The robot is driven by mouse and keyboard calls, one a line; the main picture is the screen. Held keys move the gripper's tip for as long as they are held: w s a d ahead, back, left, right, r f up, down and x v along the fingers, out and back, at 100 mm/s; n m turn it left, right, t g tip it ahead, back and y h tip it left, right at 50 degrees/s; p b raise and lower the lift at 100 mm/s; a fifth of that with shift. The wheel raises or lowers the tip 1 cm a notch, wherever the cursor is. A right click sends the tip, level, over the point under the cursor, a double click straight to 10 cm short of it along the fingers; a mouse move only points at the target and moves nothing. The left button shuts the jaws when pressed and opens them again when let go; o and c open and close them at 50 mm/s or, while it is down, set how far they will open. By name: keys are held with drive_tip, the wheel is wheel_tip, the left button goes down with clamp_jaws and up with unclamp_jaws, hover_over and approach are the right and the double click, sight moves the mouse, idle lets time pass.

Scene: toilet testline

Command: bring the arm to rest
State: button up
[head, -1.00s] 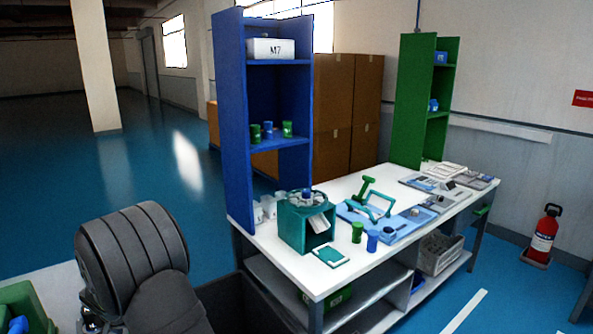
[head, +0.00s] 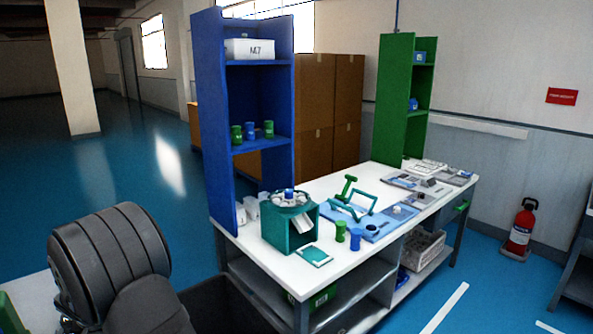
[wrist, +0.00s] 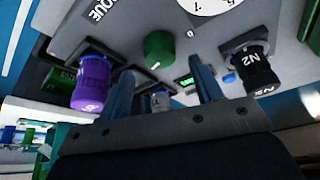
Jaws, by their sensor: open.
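My gripper (wrist: 160,92) shows in the wrist view, with its two blue-grey fingers apart and pointing up the picture at a grey panel. I see nothing held between the fingers; a small grey knob-like part (wrist: 160,99) shows in the gap behind them. In the head view my dark arm fills the lower left, and the gripper itself is not seen there.
In the wrist view, a purple cylinder (wrist: 91,84), a black N2 cylinder (wrist: 254,68) and a green knob (wrist: 159,49) are close around the fingers. In the head view, a white workbench (head: 265,262) holds a teal box (head: 287,236). Open blue floor lies behind.

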drive_tip(key=v, duration=1.4)
drive_tip(key=x, duration=1.8)
drive_tip(key=shift+d+r+n, duration=0.1)
drive_tip(key=shift+r+n, duration=0.1)
drive_tip(key=shift+n, duration=0.4)
drive_tip(key=shift+w+d+n+g+y, duration=0.1)
drive_tip(key=shift+n+g+y, duration=0.4)
drive_tip(key=shift+n, duration=1.05)
drive_tip(key=shift+n+g+y, duration=0.4)
drive_tip(key=shift+n+y, duration=0.2)
drive_tip(key=shift+n, duration=0.95)
drive_tip(key=v, duration=0.9)
drive_tip(key=shift+r, duration=0.3)
drive_tip(key=shift+d, duration=0.1)
